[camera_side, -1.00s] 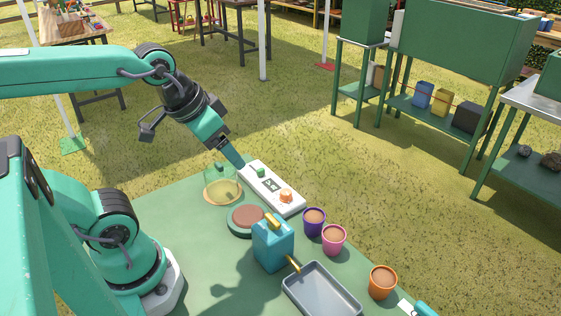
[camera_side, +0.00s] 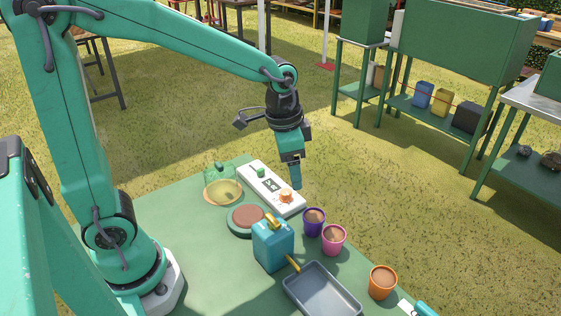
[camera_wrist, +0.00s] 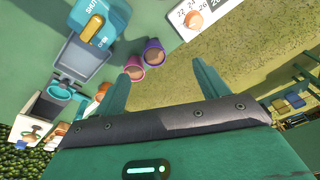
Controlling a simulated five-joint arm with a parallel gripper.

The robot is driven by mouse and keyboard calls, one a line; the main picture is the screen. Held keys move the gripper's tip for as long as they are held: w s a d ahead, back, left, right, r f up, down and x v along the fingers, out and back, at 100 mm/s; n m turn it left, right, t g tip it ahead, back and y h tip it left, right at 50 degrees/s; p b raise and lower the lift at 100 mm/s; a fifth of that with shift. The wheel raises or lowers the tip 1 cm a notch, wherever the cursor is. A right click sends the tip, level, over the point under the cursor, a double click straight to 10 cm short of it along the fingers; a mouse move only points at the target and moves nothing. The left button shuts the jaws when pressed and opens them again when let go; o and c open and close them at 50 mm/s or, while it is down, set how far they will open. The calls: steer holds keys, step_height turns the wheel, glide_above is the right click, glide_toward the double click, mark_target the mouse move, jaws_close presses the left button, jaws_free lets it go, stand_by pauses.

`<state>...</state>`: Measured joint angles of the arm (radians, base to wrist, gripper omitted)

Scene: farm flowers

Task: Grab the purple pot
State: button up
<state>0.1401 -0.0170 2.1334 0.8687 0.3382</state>
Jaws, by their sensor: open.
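The purple pot (camera_side: 314,230), filled with brown soil, stands upright on the green table. It is just behind and left of the pink pot (camera_side: 334,246) in the side view. In the wrist view the purple pot (camera_wrist: 153,45) shows above the space between my fingers, beside the pink pot (camera_wrist: 134,64). My gripper (camera_side: 296,186) points down above the table, higher than the purple pot and slightly left of it in the side view. In the wrist view my gripper (camera_wrist: 159,69) has its two fingers spread wide, with nothing between them.
A white panel (camera_side: 257,185) with a green and an orange knob lies behind the pots. A blue can (camera_side: 273,248) stands to their left, with a grey tray (camera_side: 318,312) in front. An orange pot (camera_side: 382,284) stands to the right. Grass lies beyond the table edge.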

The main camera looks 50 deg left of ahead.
mark_target(314, 219)
steer(key=w+d+f+m, duration=0.1)
steer(key=f, duration=0.1)
steer(key=w+d+f+g, duration=0.1)
steer(key=w+f, duration=0.1)
steer(key=f, duration=0.1)
steer(key=w+d+f+m, duration=0.1)
steer(key=f, duration=0.2)
steer(key=shift+w+d+m+g, duration=0.2)
steer(key=shift+w+m+g, duration=0.1)
steer(key=shift+g, duration=0.1)
steer(key=shift+f, duration=1.3)
steer(key=shift+f, duration=0.1)
steer(key=shift+s+d+f, duration=0.15)
steer(key=shift+f, duration=2.35)
steer(key=c, duration=1.1)
steer(key=shift+r, duration=0.2)
